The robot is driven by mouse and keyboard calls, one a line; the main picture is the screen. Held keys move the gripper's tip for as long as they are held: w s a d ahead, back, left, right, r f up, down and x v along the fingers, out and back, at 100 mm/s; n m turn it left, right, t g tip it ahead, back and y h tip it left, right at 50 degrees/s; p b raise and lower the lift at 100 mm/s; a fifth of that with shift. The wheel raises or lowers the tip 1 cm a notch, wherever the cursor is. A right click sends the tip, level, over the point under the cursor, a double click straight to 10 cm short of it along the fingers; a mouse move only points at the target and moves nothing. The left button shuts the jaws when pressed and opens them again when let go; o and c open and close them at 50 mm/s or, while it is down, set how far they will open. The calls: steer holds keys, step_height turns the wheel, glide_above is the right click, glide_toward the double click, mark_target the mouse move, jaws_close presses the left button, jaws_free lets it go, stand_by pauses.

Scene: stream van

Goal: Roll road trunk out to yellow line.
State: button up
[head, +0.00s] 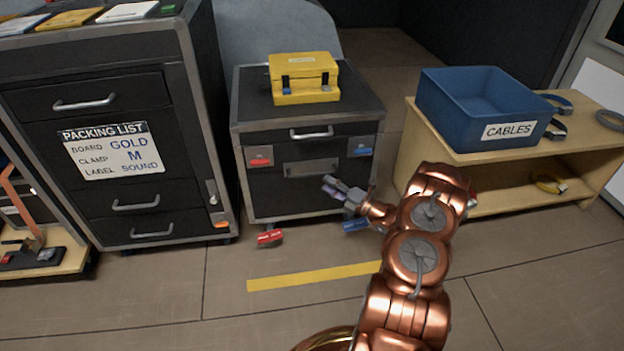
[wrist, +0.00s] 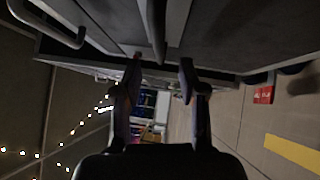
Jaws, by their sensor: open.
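The road trunk (head: 270,195) is a low black case on wheels with grey edges, behind the yellow line (head: 310,276) on the floor. Its front has an upper handle (head: 311,133), a grey bar or plate (head: 311,169), a red latch (head: 260,161) and a blue latch (head: 360,147). A red pedal (head: 270,237) and a blue pedal (head: 355,225) stick out at its base. My gripper (head: 342,188) is open at its front. In the wrist view, my open fingers (wrist: 160,75) point at the front, and a grey bar (wrist: 156,28) lies beyond, between their lines. Contact is unclear.
A yellow case (head: 303,90) sits on the trunk. A tall black drawer cabinet (head: 150,195) stands close on the left. A wooden bench (head: 480,205) with a blue cables bin (head: 455,105) stands on the right. The floor around the line is clear, apart from my arm.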

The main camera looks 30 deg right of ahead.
mark_target(312, 175)
steer(key=shift+b+x, duration=1.15)
steer(key=shift+x, duration=2.65)
jaws_close()
